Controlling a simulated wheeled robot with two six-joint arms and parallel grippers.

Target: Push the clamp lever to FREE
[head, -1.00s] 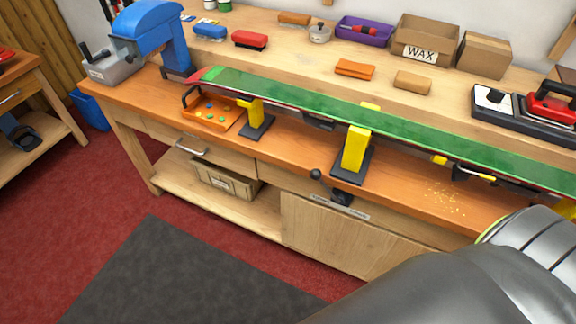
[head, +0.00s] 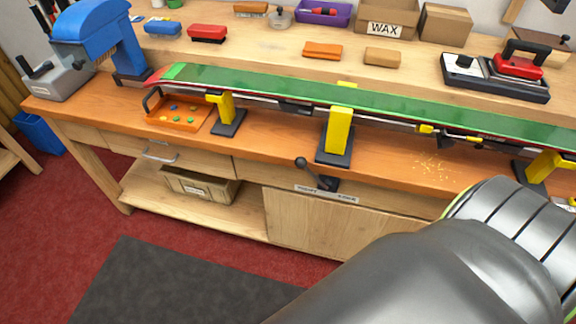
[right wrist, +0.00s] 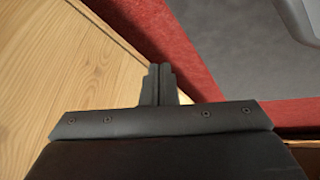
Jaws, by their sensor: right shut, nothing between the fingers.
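The clamp lever (head: 313,172) is on the front edge of the bench in the head view. It is a dark lever with a round black knob (head: 301,162), leaning up and to the left from its dark mount (head: 327,184). A pale label plate (head: 326,195) sits just below it, with small words that I cannot read. My right gripper (right wrist: 158,82) is shut and empty in the right wrist view, over wood and red floor; the lever does not show there. In the head view my right arm fills the lower right and its gripper is hidden. My left gripper is out of view.
A green-based ski (head: 270,86) lies along yellow-topped stands (head: 339,131) above the bench. An orange tray (head: 178,117) with small parts is at the left. The bench front around the lever looks clear. A grey mat (head: 170,285) lies on the red floor.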

